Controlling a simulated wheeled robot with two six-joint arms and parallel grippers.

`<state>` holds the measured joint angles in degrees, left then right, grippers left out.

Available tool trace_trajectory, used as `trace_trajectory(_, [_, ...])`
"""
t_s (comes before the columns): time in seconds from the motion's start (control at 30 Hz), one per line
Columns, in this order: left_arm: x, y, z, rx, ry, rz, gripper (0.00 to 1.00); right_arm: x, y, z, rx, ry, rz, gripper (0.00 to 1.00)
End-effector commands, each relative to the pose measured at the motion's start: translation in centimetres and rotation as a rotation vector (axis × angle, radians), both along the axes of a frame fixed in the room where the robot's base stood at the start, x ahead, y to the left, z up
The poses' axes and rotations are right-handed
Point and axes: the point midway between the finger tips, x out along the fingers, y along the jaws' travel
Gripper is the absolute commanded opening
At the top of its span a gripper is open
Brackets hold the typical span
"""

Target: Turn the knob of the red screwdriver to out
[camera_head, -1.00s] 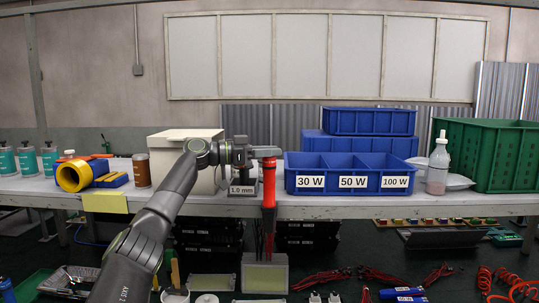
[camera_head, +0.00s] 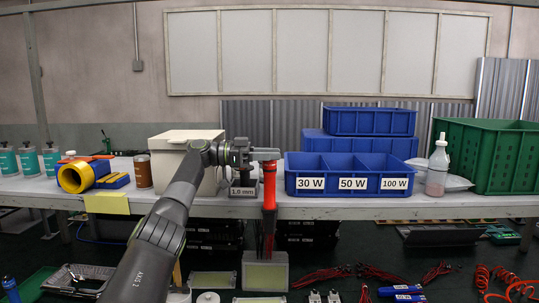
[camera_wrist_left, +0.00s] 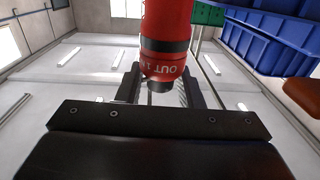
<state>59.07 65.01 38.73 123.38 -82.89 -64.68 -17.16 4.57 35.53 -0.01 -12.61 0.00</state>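The red screwdriver (camera_head: 269,190) is upright in front of the table's front edge, a grey-and-yellow box behind its lower end. My left gripper (camera_head: 267,154) is at its top end. In the left wrist view the screwdriver (camera_wrist_left: 166,22) comes in from the top, with upside-down "OUT 1" lettering on a red collar and a black end piece. The fingers of my left gripper (camera_wrist_left: 160,84) stand on either side of that end; whether they press on it cannot be told. The knob's exact setting is unclear. My right gripper is not in view.
A blue bin (camera_head: 352,168) labelled 30 W, 50 W and 100 W stands just right of my left gripper. A white box (camera_head: 172,158) is behind my arm, and a small "1.0 mm" stand (camera_head: 243,190) is beside the screwdriver. A bottle (camera_head: 437,170) stands further right.

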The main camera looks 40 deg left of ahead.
Motion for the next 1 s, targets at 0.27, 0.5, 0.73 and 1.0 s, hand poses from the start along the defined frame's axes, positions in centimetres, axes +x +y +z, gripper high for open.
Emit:
trace_trajectory(0.27, [0.0,0.0,0.0,0.000,0.000,0.000,0.43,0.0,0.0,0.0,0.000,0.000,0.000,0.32])
trace_trajectory(0.5, [0.1,0.0,0.8,0.000,-0.003,0.001,0.43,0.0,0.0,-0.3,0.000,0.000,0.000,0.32])
trace_trajectory(0.73, [0.0,0.0,3.8,-0.002,-0.006,0.001,0.43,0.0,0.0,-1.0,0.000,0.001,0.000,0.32])
trace_trajectory(1.0, [0.0,0.0,7.4,-0.002,-0.005,0.000,0.43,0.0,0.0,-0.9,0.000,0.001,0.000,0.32])
